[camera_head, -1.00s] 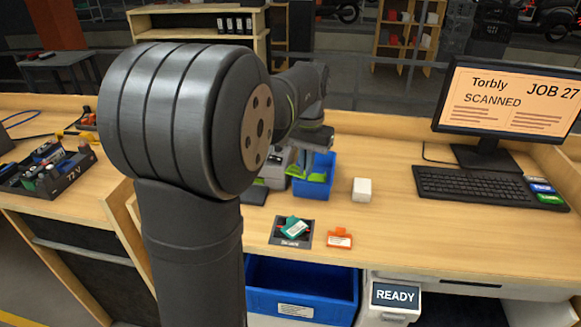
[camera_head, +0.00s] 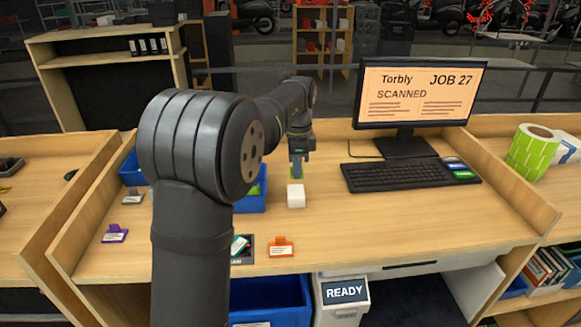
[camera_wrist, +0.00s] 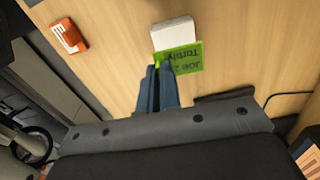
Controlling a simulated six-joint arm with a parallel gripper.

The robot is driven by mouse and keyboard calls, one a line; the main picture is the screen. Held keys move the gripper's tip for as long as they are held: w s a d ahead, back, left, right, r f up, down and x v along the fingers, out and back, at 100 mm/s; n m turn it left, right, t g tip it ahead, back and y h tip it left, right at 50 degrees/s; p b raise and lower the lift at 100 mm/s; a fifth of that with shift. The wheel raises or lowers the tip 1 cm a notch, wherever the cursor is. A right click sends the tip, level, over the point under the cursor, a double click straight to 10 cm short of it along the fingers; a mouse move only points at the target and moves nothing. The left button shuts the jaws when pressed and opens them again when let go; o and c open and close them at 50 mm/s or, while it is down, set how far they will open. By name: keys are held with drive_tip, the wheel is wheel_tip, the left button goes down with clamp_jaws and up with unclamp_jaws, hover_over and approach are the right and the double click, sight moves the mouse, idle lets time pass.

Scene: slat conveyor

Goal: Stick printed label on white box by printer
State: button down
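The white box (camera_head: 296,196) sits on the bench, right of the blue bin. It also shows in the wrist view (camera_wrist: 174,33), just ahead of my fingertips. My gripper (camera_head: 296,172), with blue fingers, is just behind the box. In the wrist view the fingers (camera_wrist: 157,72) are close together, with a green printed label (camera_wrist: 184,59) pinched by one corner at their tips. The label reads "Torbly" and "JOB", upside down in that view. It overlaps the near edge of the box; whether it touches is unclear. The printer is not visible, likely hidden behind my arm.
A blue bin (camera_head: 252,202) stands left of the box, partly behind my arm. An orange tag (camera_head: 281,247) lies in front, a purple tag (camera_head: 115,234) at left. Keyboard (camera_head: 408,174) and monitor (camera_head: 417,95) are at right.

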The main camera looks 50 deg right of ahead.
sight(296, 196)
drive_tip(key=shift+f, duration=2.85)
drive_tip(key=shift+f, duration=0.45)
idle(0.7)
drive_tip(key=c, duration=1.2)
unclamp_jaws()
drive_tip(key=shift+o, duration=0.2)
drive_tip(key=shift+r, duration=0.1)
drive_tip(key=shift+r, duration=3.45)
drive_tip(key=shift+f, duration=0.1)
drive_tip(key=shift+f, duration=3.3)
